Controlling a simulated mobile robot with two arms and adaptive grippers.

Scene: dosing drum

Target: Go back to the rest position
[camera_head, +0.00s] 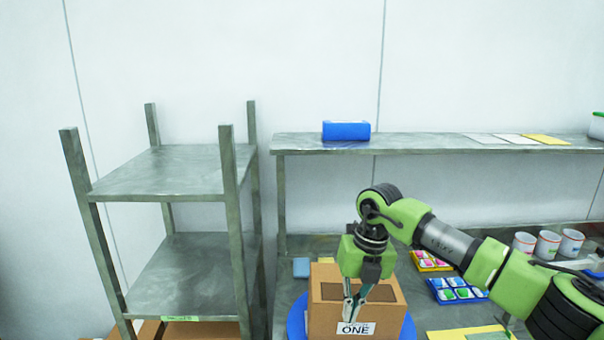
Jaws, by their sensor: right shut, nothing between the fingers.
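My right gripper (354,302) comes in from the right on its green and black arm. It points down and is shut, with nothing between its fingers. It appears in front of a brown cardboard box (385,312) with a white label reading "ONE". I cannot tell whether the fingertips touch the box. The box stands on a round blue base (297,322), partly hidden at the bottom edge. My left gripper is not in view.
An empty metal rack (175,172) stands at the left. A raised metal shelf (430,145) behind holds a blue box (346,131) and flat sheets (500,139). White cups (548,244) and colourful packs (458,290) sit on the bench at the right, near my arm.

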